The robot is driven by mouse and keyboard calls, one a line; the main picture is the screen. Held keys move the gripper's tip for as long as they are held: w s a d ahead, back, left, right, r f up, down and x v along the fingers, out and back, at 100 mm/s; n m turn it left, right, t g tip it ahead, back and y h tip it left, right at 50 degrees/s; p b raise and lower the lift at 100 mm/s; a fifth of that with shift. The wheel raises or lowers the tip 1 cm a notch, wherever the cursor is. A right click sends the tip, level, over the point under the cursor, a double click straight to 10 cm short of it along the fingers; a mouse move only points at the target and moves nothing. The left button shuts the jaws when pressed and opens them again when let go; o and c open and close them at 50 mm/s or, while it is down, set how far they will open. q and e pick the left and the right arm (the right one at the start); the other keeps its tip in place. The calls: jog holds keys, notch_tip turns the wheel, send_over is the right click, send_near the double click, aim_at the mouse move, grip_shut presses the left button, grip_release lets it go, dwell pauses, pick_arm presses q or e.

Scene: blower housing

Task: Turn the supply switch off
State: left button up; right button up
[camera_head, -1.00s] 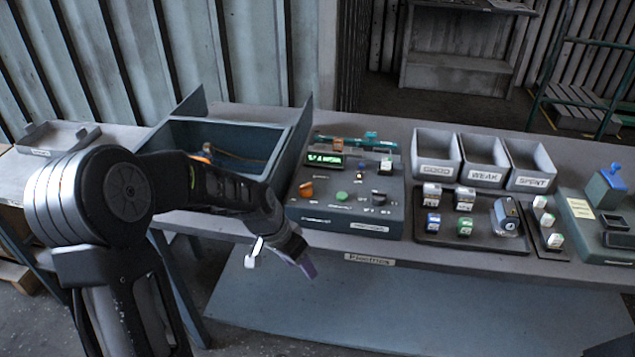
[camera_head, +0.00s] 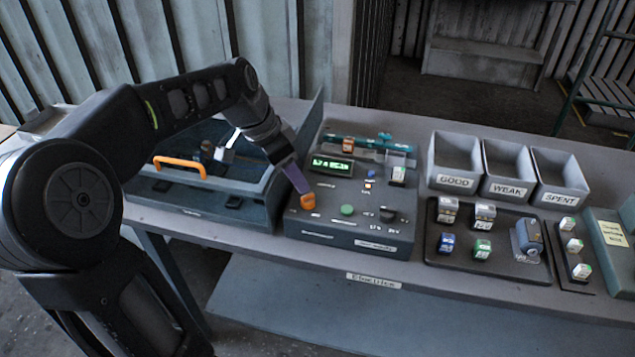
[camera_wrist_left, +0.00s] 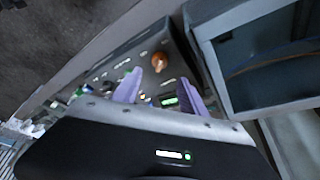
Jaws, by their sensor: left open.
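The dark grey supply box (camera_head: 330,236) stands on the bench with a lit green display (camera_head: 332,165). An orange knob (camera_head: 308,201) is at the left of its top face; which control is the supply switch I cannot read. The knob also shows in the left wrist view (camera_wrist_left: 159,62), ahead of the two purple fingers. My left gripper (camera_head: 298,180) is open and empty, its visible purple finger right by the knob in the head view. Whether they touch I cannot tell. My right gripper is out of view.
A green button (camera_head: 347,210) and a black knob (camera_head: 387,214) sit right of the orange knob. A blue-grey open case (camera_head: 235,212) with an orange handle (camera_head: 180,166) stands left of the box. Trays of small blocks and labelled bins (camera_head: 455,182) stand to the right.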

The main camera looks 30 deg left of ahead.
aim_at(306, 196)
pick_arm(q)
jog(key=shift+p+x, duration=0.6)
jog(key=shift+x, duration=3.25)
jog(key=shift+s, duration=0.1)
grip_shut()
